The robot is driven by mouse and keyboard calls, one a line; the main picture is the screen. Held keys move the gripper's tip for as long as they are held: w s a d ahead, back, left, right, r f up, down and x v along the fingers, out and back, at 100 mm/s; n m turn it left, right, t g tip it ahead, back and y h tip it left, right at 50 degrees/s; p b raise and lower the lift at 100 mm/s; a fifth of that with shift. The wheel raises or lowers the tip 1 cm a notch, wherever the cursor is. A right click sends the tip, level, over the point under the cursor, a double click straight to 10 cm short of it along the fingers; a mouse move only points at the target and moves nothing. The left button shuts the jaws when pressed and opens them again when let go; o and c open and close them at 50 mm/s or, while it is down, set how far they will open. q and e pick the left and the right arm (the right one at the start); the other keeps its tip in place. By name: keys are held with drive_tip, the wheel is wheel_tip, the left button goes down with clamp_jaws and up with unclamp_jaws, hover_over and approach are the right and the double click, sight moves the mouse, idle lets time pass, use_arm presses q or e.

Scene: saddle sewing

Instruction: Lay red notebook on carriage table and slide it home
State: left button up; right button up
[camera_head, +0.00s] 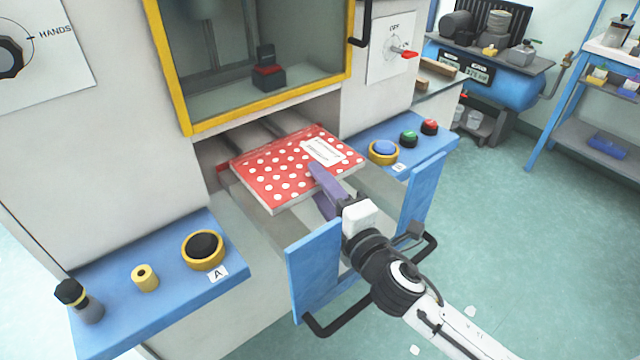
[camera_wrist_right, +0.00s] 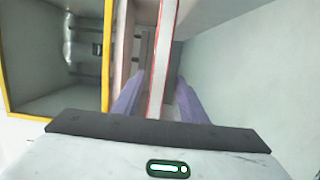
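The red notebook (camera_head: 275,175) has white dots and a white label. It lies roughly flat at the opening below the yellow-framed window, its far edge toward the machine. My right gripper (camera_head: 322,192) is at its near right edge, one purple finger above and one below. In the right wrist view, the notebook's edge (camera_wrist_right: 160,70) runs between the two fingers (camera_wrist_right: 158,80), with gaps visible beside it, so they look open. The carriage table under the notebook is mostly hidden; I cannot tell whether the notebook rests on it. My left gripper is out of view.
Blue front panels (camera_head: 313,268) with black handles stand in front, near my right arm. A blue console with a black button (camera_head: 204,246) is at left; another with blue, green and red buttons (camera_head: 409,139) is at right. The yellow window frame (camera_head: 268,103) overhangs the opening.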

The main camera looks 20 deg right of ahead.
drive_tip(key=shift+f, duration=0.1)
drive_tip(key=s+d+b, duration=0.1)
drive_tip(key=s+d, duration=0.2)
drive_tip(key=s, duration=0.6)
drive_tip(key=shift+s+d, duration=0.2)
drive_tip(key=shift+s, duration=0.05)
idle(1.1)
idle(0.4)
